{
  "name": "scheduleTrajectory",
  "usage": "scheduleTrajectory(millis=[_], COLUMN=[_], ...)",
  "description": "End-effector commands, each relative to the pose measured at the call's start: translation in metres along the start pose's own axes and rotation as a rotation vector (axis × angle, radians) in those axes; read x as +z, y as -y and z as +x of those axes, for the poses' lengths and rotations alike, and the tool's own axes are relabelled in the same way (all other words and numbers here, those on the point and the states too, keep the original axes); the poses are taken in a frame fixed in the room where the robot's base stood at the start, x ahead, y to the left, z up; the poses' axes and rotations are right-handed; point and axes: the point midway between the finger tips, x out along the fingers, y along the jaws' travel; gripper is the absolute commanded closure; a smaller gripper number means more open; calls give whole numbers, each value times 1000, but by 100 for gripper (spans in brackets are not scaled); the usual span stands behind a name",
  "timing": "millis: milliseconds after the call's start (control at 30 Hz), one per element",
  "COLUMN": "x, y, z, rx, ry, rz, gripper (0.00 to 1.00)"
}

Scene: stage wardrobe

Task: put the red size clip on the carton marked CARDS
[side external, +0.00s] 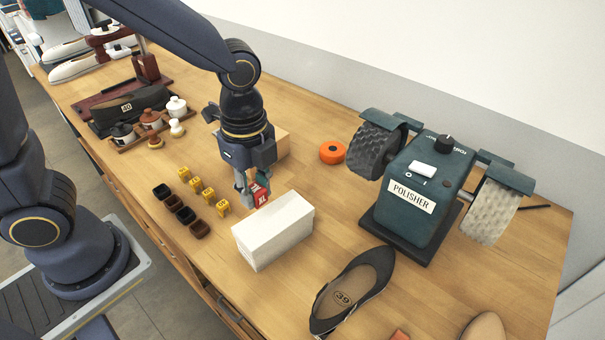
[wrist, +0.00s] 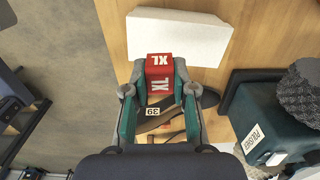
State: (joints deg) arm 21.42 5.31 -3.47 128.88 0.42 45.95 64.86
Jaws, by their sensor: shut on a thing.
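My gripper (side external: 250,190) is shut on a red size clip (side external: 262,197) marked XL. In the wrist view the clip (wrist: 159,82) sits between the green-lined fingers (wrist: 160,100). A plain white carton (side external: 274,230) stands on the bench close by the clip; it also shows in the wrist view (wrist: 178,38). I cannot tell whether the clip is above the carton or beside it. A tan carton (side external: 283,142) is partly hidden behind my gripper. The word CARDS is not readable on either carton.
Several yellow clips (side external: 196,186) and small dark cups (side external: 172,202) stand left of my gripper. A green polisher (side external: 420,185), an orange tape roll (side external: 332,152) and a dark shoe marked 39 (side external: 352,290) are to the right.

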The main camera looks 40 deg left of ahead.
Motion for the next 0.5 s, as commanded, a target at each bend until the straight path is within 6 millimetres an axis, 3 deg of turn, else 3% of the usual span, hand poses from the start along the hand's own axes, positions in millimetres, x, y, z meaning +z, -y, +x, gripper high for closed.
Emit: scheduleTrajectory(millis=[100,333,500], x=[-5,-9,-9], y=[14,28,27], z=[18,37,60], rx=[2,1,1], ry=[1,1,0], rz=[1,0,0], gripper=[86,86,86])
